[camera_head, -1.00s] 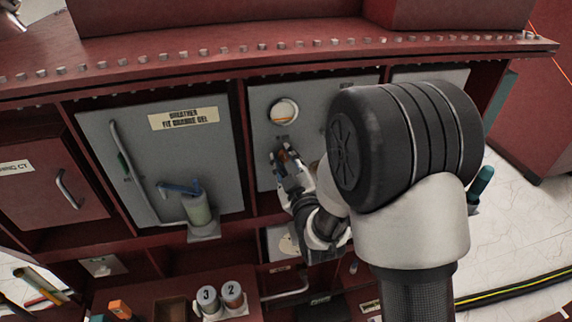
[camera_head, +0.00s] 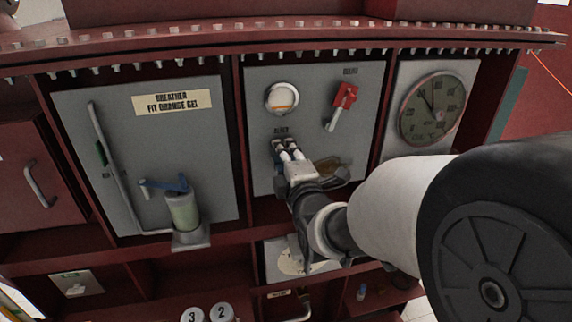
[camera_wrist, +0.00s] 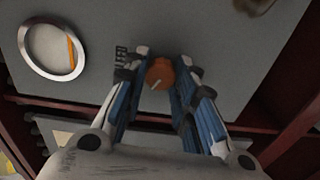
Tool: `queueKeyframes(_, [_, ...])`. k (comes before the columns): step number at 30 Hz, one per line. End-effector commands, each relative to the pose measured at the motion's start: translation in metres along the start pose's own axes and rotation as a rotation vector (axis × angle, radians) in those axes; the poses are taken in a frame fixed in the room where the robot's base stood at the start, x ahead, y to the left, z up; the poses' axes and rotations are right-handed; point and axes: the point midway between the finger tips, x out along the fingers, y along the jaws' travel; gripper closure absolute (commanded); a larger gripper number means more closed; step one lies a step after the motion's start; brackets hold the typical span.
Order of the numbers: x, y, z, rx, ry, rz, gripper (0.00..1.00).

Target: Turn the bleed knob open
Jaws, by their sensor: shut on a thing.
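The bleed knob (camera_wrist: 160,73) is a small orange round knob with a pale pointer line, on the grey panel (camera_wrist: 190,30). It shows between my fingers in the wrist view; in the head view my fingers hide it. My gripper (camera_wrist: 158,78) is shut on the knob, one finger on each side. In the head view my gripper (camera_head: 281,147) meets the middle grey panel just below a small label. The pointer line slants down and to the left in the wrist view.
A round sight window (camera_head: 282,98) with an orange mark sits above the knob. A dial gauge (camera_head: 432,108) is farther right. A breather cylinder (camera_head: 183,212) stands on the left panel.

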Motion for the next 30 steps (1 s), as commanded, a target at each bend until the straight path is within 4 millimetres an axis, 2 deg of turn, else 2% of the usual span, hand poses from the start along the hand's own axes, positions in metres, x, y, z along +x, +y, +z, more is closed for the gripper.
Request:
queueKeyframes(6, [0.0004, -0.0014, -0.0006, -0.193, -0.006, 0.004, 0.98])
queueKeyframes(15, [0.0004, -0.0004, -0.0006, -0.393, -0.013, -0.002, 0.98])
queueKeyframes(30, [0.0004, 0.0013, -0.0006, -0.501, -0.017, -0.004, 0.98])
